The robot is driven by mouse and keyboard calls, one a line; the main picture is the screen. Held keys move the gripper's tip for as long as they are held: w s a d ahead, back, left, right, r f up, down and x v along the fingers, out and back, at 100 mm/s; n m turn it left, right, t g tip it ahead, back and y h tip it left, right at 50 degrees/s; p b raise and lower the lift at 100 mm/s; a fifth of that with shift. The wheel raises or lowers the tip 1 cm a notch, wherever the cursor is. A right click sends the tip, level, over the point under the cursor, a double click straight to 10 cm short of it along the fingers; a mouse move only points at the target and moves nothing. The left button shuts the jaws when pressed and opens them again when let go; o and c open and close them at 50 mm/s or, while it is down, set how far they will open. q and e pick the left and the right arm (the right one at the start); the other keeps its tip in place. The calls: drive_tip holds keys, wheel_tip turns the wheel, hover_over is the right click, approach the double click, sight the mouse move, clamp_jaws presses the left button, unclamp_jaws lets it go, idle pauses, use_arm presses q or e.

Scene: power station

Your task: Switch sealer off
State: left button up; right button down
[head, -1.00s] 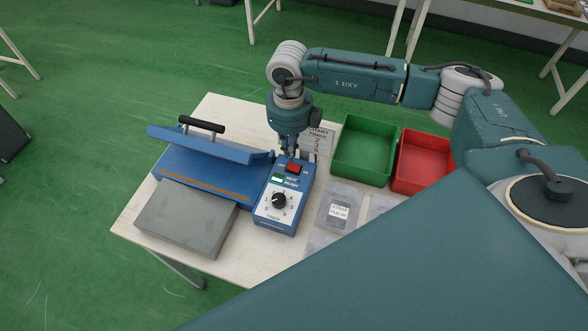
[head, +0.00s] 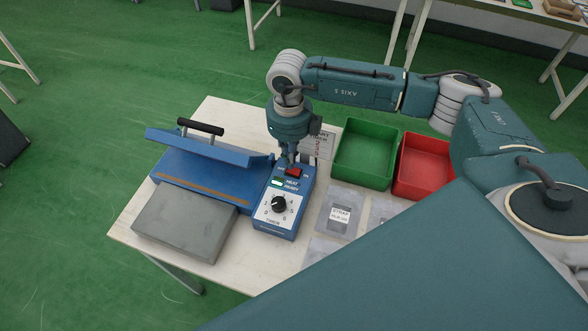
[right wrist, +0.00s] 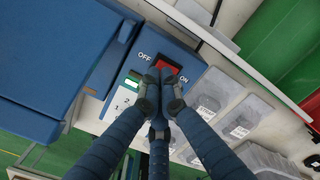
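The blue sealer (head: 225,178) stands on the table with its black-handled lid raised. Its control box (head: 258,220) has a dial and a red rocker switch (head: 294,172) at its far end. In the right wrist view the switch (right wrist: 171,67) sits between the OFF and ON labels, and a green lamp (right wrist: 132,84) is lit below. My right gripper (head: 289,160) points down at the switch. Its fingertips (right wrist: 160,77) are together, over the near part of the switch and hiding some of it; I cannot tell whether they touch. My left gripper is out of view.
A green bin (head: 366,153) and a red bin (head: 424,166) stand right of the box. Labelled bags (head: 340,212) lie in front of them. A grey block (head: 185,222) lies in front of the sealer. A chart card (head: 320,143) is behind the gripper.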

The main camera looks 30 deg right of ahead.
drive_tip(key=shift+f+b, duration=1)
drive_tip(key=shift+f, duration=0.2)
idle(1.1)
drive_tip(key=shift+r, duration=0.15)
drive_tip(key=shift+r+p, duration=0.55)
drive_tip(key=shift+r, duration=0.1)
drive_tip(key=shift+r+p, duration=1.45)
drive_tip(key=shift+r, duration=1.3)
drive_tip(key=shift+f, duration=0.1)
